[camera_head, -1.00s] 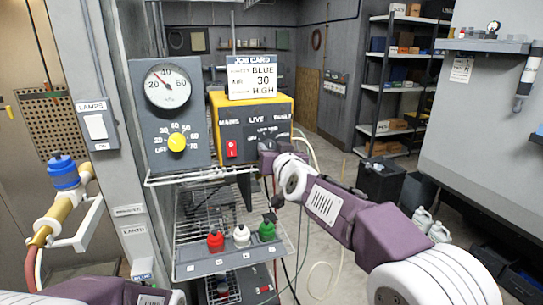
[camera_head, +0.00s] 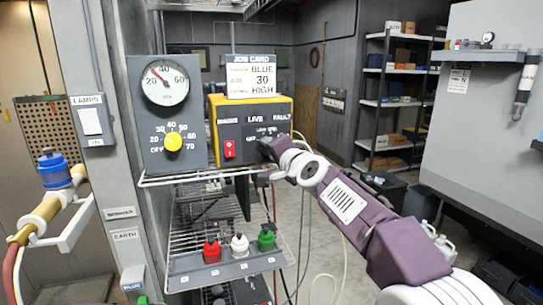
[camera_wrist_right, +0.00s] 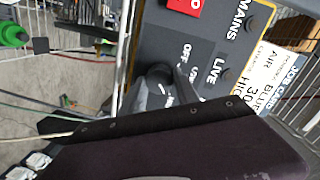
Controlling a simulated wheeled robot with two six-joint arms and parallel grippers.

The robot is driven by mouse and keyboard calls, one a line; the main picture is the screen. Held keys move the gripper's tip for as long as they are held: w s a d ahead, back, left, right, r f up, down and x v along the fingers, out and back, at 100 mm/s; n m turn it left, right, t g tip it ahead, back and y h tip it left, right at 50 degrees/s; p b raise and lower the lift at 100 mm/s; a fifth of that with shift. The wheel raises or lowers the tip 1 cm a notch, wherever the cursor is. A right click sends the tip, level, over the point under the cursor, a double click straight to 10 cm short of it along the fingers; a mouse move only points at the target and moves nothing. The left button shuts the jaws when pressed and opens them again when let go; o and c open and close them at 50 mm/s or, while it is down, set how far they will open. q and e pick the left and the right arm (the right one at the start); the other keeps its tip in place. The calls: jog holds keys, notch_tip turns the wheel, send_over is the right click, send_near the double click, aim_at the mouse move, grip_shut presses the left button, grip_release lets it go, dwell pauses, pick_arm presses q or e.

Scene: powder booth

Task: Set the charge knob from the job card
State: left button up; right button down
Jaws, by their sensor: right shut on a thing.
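The job card (camera_head: 251,76) stands on top of the yellow and dark power unit (camera_head: 280,104) and reads BLUE, AIR 30, HIGH; it also shows sideways in the wrist view (camera_wrist_right: 268,78). My right gripper (camera_head: 266,146) is at the lower right of the unit's front. In the right wrist view, my right gripper (camera_wrist_right: 172,84) is shut on the small dark charge knob (camera_wrist_right: 158,74), beside the OFF and LOW marks. The fingers hide part of the knob and its scale, so its setting cannot be read. My left gripper is out of view.
A pressure gauge (camera_head: 166,82) and yellow dial knob (camera_head: 173,141) sit on the grey panel at left. A red rocker switch (camera_head: 229,149) is on the unit. Red, white and green capped bottles (camera_head: 239,244) stand on the rack below. Cables hang beneath my right arm.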

jog(key=shift+d+r+m+b, duration=0.15)
jog(key=shift+m+b, duration=0.1)
jog(key=shift+m, duration=0.45)
jog(key=shift+r+m+b, duration=0.15)
jog(key=shift+m+b, duration=0.1)
jog(key=shift+m, duration=0.45)
jog(key=shift+y, duration=0.3)
jog(key=c, duration=1)
grip_release()
jog(key=shift+o, duration=0.5)
jog(key=shift+w+f, duration=0.2)
jog(key=shift+s, duration=0.1)
jog(key=b+v, duration=0.3)
jog(key=v, duration=0.5)
jog(key=shift+s, duration=0.4)
